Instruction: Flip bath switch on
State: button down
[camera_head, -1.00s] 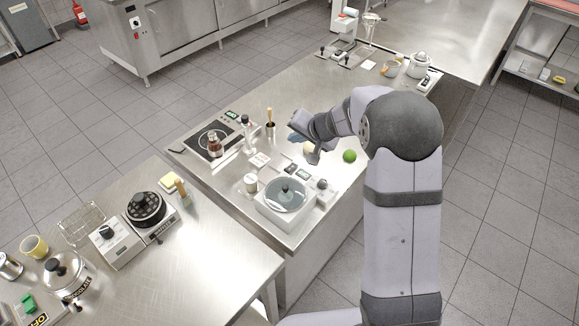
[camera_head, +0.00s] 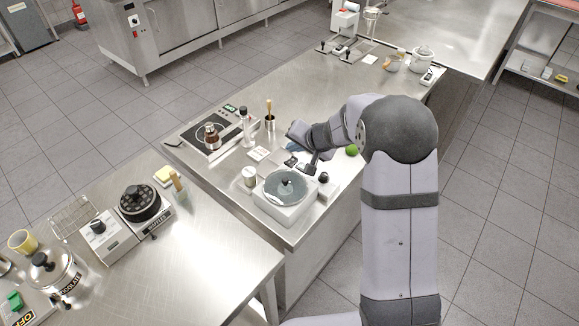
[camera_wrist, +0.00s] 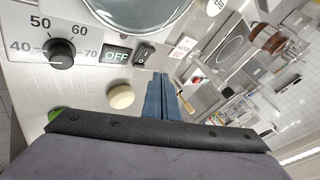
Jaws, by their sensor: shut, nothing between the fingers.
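The bath (camera_head: 284,212) is a white box with a round, lidded basin, standing on the steel counter. In the wrist view, its basin (camera_wrist: 140,12) is at the top edge and its dial (camera_wrist: 60,52) is marked 40 to 70. A label reading OFF (camera_wrist: 116,56) sits beside the dark rocker switch (camera_wrist: 144,53). My gripper (camera_head: 312,170) is over the counter near the bath's dial side. In the wrist view, the blue fingers of my gripper (camera_wrist: 158,80) are shut and empty, with their tips just below the switch in the picture. I cannot tell whether they touch anything.
A cream round object (camera_wrist: 121,96) and a green ball (camera_head: 352,150) lie near my gripper.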

aim_at(292, 163)
jog(key=shift+s+a+f+b, duration=0.1)
jog(key=shift+f+b, duration=1)
jog(key=shift+f, duration=0.05)
jog(key=shift+s+f+b, duration=0.15)
jog(key=shift+f+b, duration=0.55)
jog(key=shift+b, duration=0.4)
dwell(2.2)
jog(key=shift+r, duration=0.2)
jog(key=shift+r+p, duration=0.4)
jog(key=shift+r, duration=0.05)
jog(key=shift+w+r, duration=0.1)
jog(key=shift+w, duration=0.1)
jog(key=shift+w+d+r+p, duration=0.1)
jog(key=shift+d+r+p, duration=0.05)
jog(key=shift+r+p, duration=0.95)
jog(key=shift+w+d+r+p, duration=0.1)
jog(key=shift+d+r+p, duration=0.05)
jog(key=shift+r+p, duration=0.95)
jog(key=shift+r, duration=0.15)
